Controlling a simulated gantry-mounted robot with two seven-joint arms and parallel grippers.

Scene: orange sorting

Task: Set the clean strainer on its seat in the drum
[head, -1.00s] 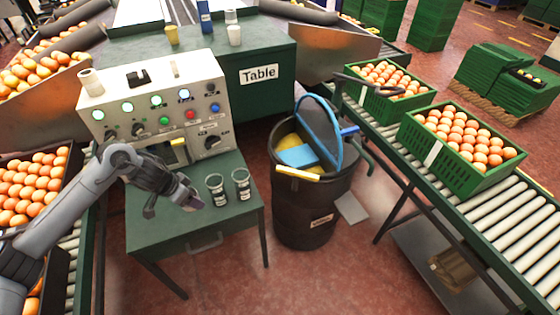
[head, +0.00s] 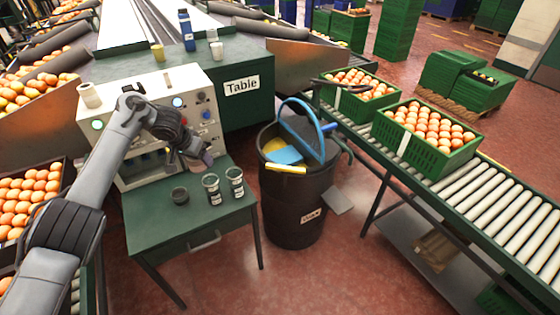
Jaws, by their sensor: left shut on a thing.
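The black drum (head: 293,208) stands on the floor right of the green table (head: 180,225). Its blue lid or rim piece (head: 322,135) stands up, and yellow and blue things show in its mouth; a seat cannot be made out. My left gripper (head: 198,164) is above the table, in front of the control panel. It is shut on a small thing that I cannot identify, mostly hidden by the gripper. Below it a small dark round cup (head: 180,195) sits on the table. Beside it are two labelled glass jars (head: 213,191) (head: 235,184). I cannot tell which thing is the clean strainer.
The control panel box (head: 100,150) stands at the back of the table. A roller conveyor (head: 480,205) with green crates of oranges (head: 445,152) runs along the right. A crate of oranges (head: 63,172) is at left. A yellow bar (head: 286,168) lies across the drum's near rim.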

